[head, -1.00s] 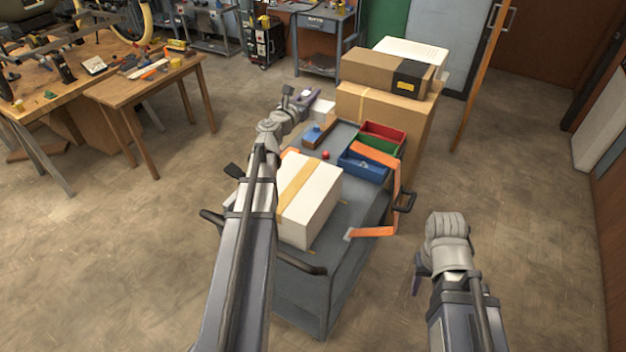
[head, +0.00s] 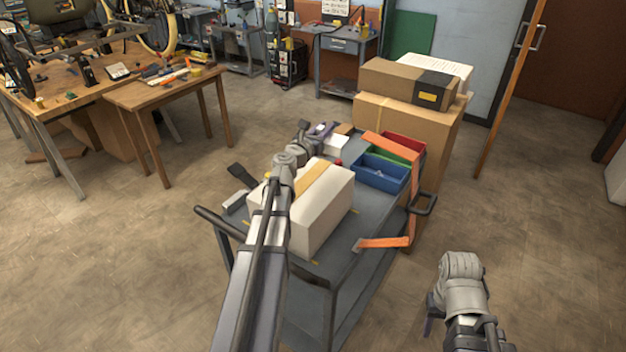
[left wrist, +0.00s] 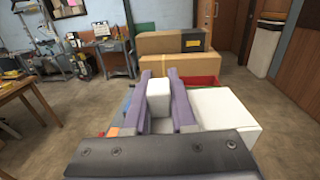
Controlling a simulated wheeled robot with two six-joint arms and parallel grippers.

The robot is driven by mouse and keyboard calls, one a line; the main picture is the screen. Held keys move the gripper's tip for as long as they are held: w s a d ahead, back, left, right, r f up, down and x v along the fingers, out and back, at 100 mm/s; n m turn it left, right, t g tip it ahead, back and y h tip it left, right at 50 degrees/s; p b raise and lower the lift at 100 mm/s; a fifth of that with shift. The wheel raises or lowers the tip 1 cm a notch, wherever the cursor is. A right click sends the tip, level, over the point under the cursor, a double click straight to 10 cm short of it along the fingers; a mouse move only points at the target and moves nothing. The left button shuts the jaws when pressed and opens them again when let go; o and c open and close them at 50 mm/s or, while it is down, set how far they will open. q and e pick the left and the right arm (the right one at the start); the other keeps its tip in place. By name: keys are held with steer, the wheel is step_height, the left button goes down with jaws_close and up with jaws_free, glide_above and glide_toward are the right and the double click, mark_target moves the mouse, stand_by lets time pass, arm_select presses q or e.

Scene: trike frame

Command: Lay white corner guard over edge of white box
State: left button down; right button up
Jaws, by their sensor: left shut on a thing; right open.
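The white box (head: 325,217) sits on the grey cart with a yellow band across its top. It also shows at the right in the left wrist view (left wrist: 222,108). My left gripper (head: 322,133) is beyond the box's far side, shut on the white corner guard (head: 337,146). In the left wrist view the guard (left wrist: 158,98) stands between the two purple fingers, apart from the box. Its lower part is hard to make out. My right gripper (head: 432,310) is open and empty, low to the right of the cart.
On the cart (head: 345,285), blue (head: 380,173), green and red bins stand behind the box at the right. Cardboard boxes (head: 408,112) are stacked behind. A small pale block (head: 235,202) lies left of the box.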

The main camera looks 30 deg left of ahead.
arm_select(q)
steer(key=n+y, duration=0.2)
steer(key=n+g+y+b, duration=0.3)
steer(key=n+g+y, duration=1.2)
steer(key=g+y, duration=0.15)
glide_above(313, 200)
step_height(313, 200, down, 4)
steer(key=shift+a+r+g+h, duration=0.15)
steer(key=shift+r+g+h, duration=0.1)
steer(key=shift+h, duration=0.2)
steer(key=shift+f, duration=0.1)
step_height(313, 200, down, 9)
steer(key=b, duration=0.9)
steer(key=c, duration=0.7)
jaws_free()
